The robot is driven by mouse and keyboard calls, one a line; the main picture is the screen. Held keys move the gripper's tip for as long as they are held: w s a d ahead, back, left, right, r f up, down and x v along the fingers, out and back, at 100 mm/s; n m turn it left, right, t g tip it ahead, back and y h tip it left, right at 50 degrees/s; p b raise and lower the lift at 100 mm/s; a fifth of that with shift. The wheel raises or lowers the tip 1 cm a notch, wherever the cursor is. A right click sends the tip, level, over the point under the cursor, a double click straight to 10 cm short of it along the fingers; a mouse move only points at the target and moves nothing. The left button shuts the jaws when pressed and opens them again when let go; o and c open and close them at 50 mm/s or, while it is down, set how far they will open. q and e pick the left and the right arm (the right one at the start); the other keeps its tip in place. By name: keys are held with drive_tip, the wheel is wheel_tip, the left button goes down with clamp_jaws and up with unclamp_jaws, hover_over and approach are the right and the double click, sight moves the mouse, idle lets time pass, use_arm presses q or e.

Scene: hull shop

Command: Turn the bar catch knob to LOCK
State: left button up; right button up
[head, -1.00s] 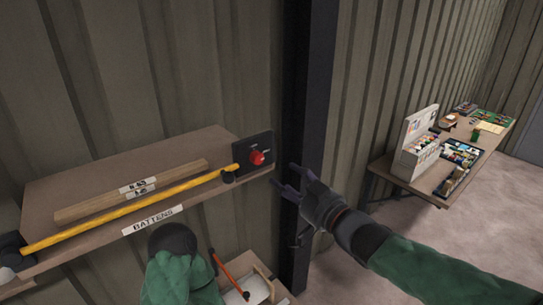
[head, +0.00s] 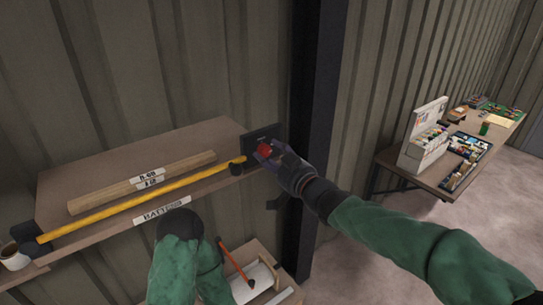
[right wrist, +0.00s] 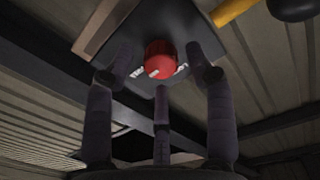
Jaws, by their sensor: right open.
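The red bar catch knob (head: 264,150) sits on a dark plate (head: 250,136) at the right end of the batten shelf. In the right wrist view the knob (right wrist: 160,57) has a white mark on its lower left side, and the plate's lettering is partly hidden. My right gripper (head: 272,154) is at the knob. In the right wrist view its fingers (right wrist: 160,75) are open and spread around the knob, with gaps between them and it. The yellow bar (head: 140,202) runs along the shelf front to a black catch beside the plate. My left gripper is not visible; only my left arm shows.
The shelf (head: 110,173) holds a labelled wooden batten (head: 140,183). A white mug (head: 13,257) stands at its left end. A dark post (head: 312,120) rises just right of the plate. A lower shelf holds an orange-handled tool (head: 236,263). A workbench (head: 440,180) stands far right.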

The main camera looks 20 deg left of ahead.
clamp_jaws()
drive_tip(key=shift+f, duration=0.1)
